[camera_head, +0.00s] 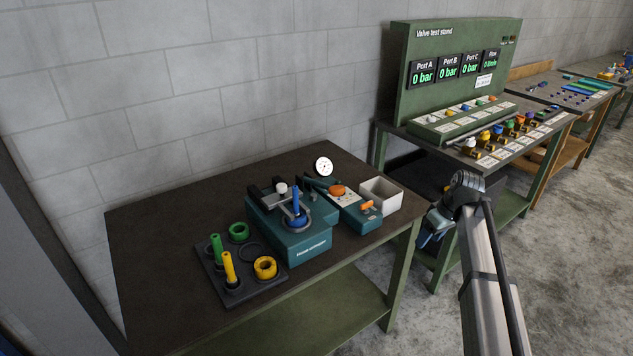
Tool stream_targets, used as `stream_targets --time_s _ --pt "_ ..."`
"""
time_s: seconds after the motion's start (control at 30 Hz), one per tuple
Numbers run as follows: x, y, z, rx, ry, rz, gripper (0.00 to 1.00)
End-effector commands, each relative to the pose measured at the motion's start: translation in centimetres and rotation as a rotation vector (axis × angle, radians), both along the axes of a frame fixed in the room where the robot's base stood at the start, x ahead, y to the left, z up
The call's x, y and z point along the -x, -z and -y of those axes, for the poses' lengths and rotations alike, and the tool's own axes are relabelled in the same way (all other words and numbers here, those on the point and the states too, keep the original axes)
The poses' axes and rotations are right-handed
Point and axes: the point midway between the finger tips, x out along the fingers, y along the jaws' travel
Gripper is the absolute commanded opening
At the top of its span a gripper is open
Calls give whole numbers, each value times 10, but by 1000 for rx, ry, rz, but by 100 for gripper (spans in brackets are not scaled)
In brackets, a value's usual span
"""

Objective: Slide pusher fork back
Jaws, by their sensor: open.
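A teal press-like fixture (301,247) stands on the dark-topped table. A dark bar-shaped part (262,199), possibly the pusher fork, lies across its top at the left. A blue cylinder (299,219) with a grey ring stands beside it on the fixture. The view is too small to tell the fork's exact shape or how far along it sits. My gripper (428,238) is right of the table's right edge, apart from the fixture and pointing down and left. It is open, and I see nothing in it.
A black tray (217,278) with green and yellow parts sits left. The valve test stand (447,80) is behind my arm. The table's left back is clear.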

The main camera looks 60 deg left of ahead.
Motion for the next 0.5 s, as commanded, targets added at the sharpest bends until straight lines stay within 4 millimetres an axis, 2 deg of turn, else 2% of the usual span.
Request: stream_targets --time_s 0.03,0.2,0.27,0.4,0.5 --pt "9 -19 -34 -14 -67 7 58" --pt "56 -76 -117 -59 -284 21 58" --pt "77 -97 -145 -76 -361 26 58" --pt "129 -147 -205 -116 -539 36 58" --pt "166 -180 -239 -141 -653 44 58"
